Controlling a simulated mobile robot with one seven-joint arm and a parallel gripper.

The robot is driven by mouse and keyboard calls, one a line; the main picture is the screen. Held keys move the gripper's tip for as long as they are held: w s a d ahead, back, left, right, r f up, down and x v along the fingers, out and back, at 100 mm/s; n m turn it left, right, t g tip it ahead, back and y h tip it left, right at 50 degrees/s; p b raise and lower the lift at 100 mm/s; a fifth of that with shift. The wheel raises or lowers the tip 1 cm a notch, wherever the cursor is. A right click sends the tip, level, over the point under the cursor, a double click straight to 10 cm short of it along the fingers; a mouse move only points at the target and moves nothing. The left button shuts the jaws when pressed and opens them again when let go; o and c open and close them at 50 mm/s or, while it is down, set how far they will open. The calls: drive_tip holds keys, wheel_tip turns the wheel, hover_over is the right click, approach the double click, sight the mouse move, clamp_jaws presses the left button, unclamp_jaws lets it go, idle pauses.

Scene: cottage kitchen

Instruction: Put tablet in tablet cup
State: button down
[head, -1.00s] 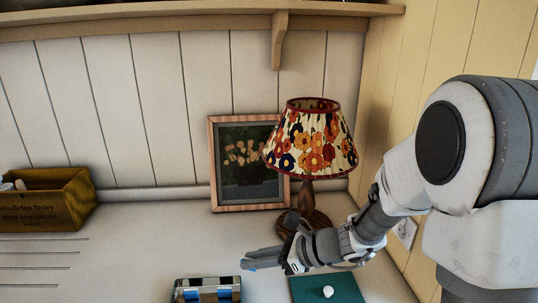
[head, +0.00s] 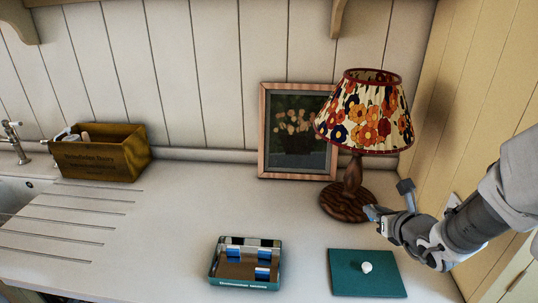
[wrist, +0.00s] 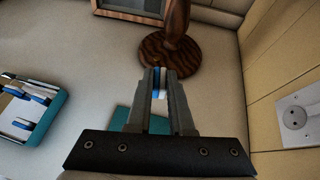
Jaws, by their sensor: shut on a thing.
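My gripper (head: 376,213) is in front of the lamp's base, behind the teal slab and above the counter. In the wrist view my gripper (wrist: 159,80) is shut on a small blue-and-white tablet (wrist: 158,85), which shows between the fingers. More blue-and-white tablets (head: 234,252) lie in an open teal tin (head: 245,286); the tin also shows at the left of the wrist view (wrist: 41,128). I cannot make out which thing is the tablet cup.
A flat teal slab (head: 346,284) with a white knob-like piece (head: 366,267) lies right of the tin. A flowered lamp (head: 368,115) and a picture frame (head: 262,140) stand behind. A wooden crate (head: 100,158) and sink (head: 14,190) are left. The middle counter is clear.

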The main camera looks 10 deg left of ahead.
drive_tip(key=w+a+f+n+g+y+b, duration=0.15)
drive_tip(key=w+a+n+y+b, duration=0.35)
drive_tip(key=a, duration=0.8)
drive_tip(key=n+g+y, duration=0.1)
drive_tip(key=n+g, duration=0.1)
drive_tip(key=g, duration=0.1)
hover_over(241, 219)
drive_tip(key=shift+t, duration=0.25)
drive_tip(key=f, duration=0.7)
drive_tip(key=shift+d+b, duration=0.25)
drive_tip(key=shift+b, duration=0.1)
drive_tip(key=shift+a+f, duration=0.35)
drive_tip(key=shift+a, duration=0.05)
drive_tip(key=shift+f+b, duration=0.3)
drive_tip(key=shift+f, duration=1.6)
drive_tip(key=shift+f, duration=0.2)
drive_tip(key=c, duration=0.8)
unclamp_jaws()
